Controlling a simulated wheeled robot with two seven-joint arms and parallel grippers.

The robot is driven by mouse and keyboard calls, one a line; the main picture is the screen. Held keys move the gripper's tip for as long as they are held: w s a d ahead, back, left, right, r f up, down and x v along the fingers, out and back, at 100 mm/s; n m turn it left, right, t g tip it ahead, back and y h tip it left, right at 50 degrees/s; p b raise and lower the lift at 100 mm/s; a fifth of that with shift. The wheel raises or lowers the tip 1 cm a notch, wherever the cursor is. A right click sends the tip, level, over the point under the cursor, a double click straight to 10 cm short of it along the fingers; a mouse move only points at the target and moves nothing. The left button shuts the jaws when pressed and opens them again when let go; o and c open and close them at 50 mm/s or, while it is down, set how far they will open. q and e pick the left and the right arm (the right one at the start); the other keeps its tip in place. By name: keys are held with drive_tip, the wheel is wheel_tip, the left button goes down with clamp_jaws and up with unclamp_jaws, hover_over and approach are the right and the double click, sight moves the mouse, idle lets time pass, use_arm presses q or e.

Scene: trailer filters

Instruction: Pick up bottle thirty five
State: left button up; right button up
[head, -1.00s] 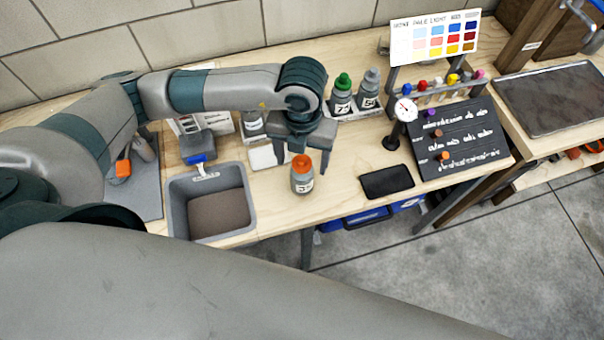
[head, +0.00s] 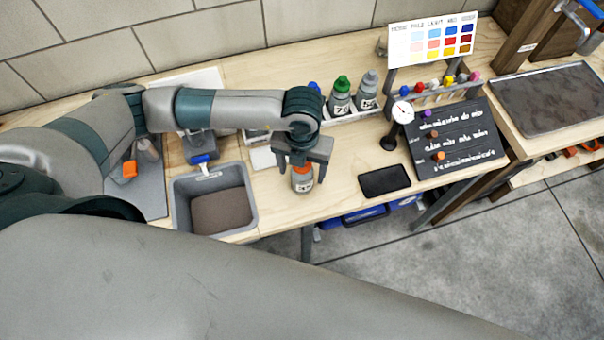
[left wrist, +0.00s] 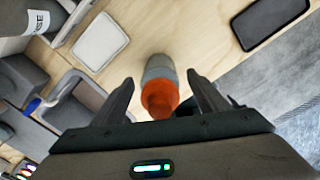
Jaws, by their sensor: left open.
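A grey bottle with an orange cap (head: 302,181) stands upright on the wooden bench near its front edge. Its label is partly hidden, and I cannot read its number. My left gripper (head: 301,172) is right above and around the bottle's upper part, with its fingers pointing down. In the left wrist view the bottle (left wrist: 159,72) lies between the two open fingers (left wrist: 160,100), with a gap on each side. A green-capped bottle (head: 340,98) and a grey-capped bottle (head: 367,92) stand in a white rack behind. My right gripper does not show.
A grey bin (head: 180,208) stands left of the bottle. A black pad (head: 386,181) lies to the right, with a dial gauge (head: 402,113) and a black board (head: 455,140) beyond. A blue-capped bottle (head: 315,88) is partly hidden behind my arm.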

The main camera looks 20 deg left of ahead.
use_arm(q)
drive_tip(key=c, duration=1.4)
drive_tip(key=shift+c, duration=0.4)
drive_tip(key=shift+r, duration=0.1)
drive_tip(key=shift+r+b, duration=0.4)
drive_tip(key=r, duration=0.1)
drive_tip(key=r+b, duration=0.2)
drive_tip(key=shift+w+d+r, duration=0.1)
drive_tip(key=shift+w+d, duration=0.15)
drive_tip(key=shift+d, duration=0.05)
drive_tip(key=w+d+r+b, duration=0.4)
drive_tip(key=w+d+r, duration=0.3)
drive_tip(key=d, duration=0.1)
drive_tip(key=shift+d+b, duration=0.25)
drive_tip(key=shift+b, duration=0.15)
